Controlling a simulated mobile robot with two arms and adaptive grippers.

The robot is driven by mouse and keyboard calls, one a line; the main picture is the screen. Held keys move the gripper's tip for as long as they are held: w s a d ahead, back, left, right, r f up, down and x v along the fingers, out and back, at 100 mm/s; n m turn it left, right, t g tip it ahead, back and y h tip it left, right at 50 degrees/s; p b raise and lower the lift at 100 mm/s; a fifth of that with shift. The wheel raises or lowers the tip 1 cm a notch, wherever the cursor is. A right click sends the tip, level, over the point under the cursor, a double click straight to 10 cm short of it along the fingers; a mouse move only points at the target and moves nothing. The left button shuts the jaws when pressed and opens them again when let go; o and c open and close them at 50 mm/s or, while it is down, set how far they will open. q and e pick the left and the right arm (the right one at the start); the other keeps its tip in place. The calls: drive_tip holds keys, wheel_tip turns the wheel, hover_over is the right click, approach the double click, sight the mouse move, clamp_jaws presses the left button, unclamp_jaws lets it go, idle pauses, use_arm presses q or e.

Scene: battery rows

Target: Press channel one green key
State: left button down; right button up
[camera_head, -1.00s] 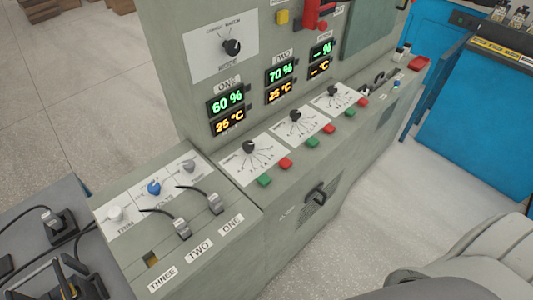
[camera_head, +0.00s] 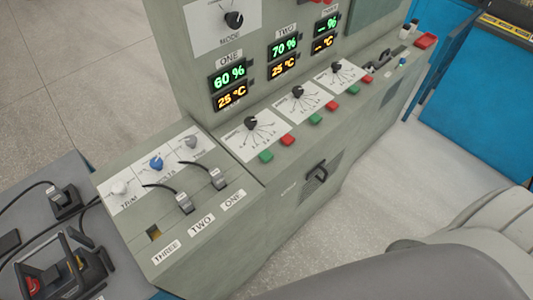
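The channel one green key (camera_head: 266,156) is a small square button on the sloping ledge of the grey cabinet (camera_head: 277,205). It sits at the front edge below the leftmost dial plate, beside a red key (camera_head: 288,139). Above it are the channel ONE display (camera_head: 229,81), reading 60 %, and an orange display (camera_head: 231,96) reading 25 °C. Neither of my grippers shows. Grey rounded parts, probably mine, fill the lower right.
Two more green keys (camera_head: 315,118) (camera_head: 352,91) sit farther along the ledge with red ones. The lower left panel holds knobs (camera_head: 156,163) and plugged connectors (camera_head: 184,202). A black handle (camera_head: 317,172) sticks out of the cabinet front. Blue cabinets (camera_head: 468,112) stand at right across open floor.

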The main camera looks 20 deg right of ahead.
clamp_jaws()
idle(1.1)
